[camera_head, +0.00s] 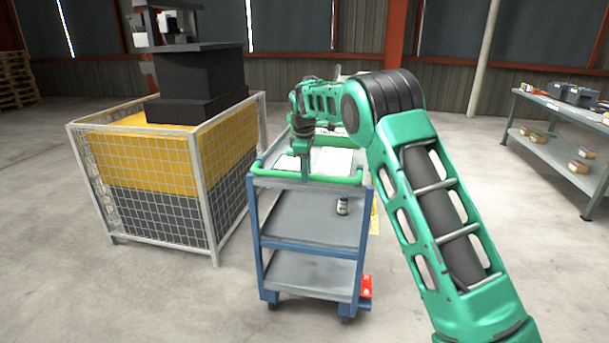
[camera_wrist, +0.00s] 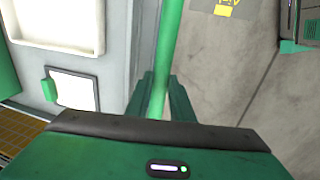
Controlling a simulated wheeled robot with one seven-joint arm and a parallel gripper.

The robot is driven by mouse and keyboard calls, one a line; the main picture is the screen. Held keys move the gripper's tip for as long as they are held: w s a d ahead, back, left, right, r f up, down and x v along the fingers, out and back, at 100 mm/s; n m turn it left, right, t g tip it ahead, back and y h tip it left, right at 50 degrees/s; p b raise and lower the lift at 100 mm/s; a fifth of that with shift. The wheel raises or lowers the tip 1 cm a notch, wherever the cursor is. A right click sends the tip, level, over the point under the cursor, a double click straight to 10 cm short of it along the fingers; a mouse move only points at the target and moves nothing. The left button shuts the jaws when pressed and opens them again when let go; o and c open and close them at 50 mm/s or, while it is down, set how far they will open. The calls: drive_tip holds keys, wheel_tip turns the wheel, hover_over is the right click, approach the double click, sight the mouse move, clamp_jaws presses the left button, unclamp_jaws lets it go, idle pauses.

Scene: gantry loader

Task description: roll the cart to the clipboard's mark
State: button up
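The cart (camera_head: 312,245) has a blue frame, grey shelves and a green push handle (camera_head: 335,179) along its near edge. My gripper (camera_head: 306,172) points down at this handle. In the wrist view the green bar (camera_wrist: 171,40) runs between my fingers (camera_wrist: 160,92), which press close on both sides with no clear gap. A white sheet with a green clip, seemingly the clipboard (camera_wrist: 76,88), lies on the top deck; its writing is unreadable. A yellow floor mark with lettering (camera_wrist: 226,10) shows beside the cart; yellow also shows at its right (camera_head: 375,215).
A wire-mesh crate (camera_head: 205,190) with a black machine above stands close on the cart's left. A small bottle (camera_head: 342,206) stands on the middle shelf. A red object (camera_head: 366,286) sits by the right wheel. A workbench (camera_head: 560,105) stands far right. Floor between is open.

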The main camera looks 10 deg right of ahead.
drive_tip(key=o, duration=0.3)
drive_tip(key=shift+o, duration=0.2)
drive_tip(key=shift+r, duration=0.15)
wheel_tip(320, 180, up, 10)
drive_tip(key=s, duration=0.1)
drive_tip(key=shift+s+a+r, duration=0.15)
drive_tip(key=shift+s+a, duration=0.2)
drive_tip(key=shift+a, duration=0.1)
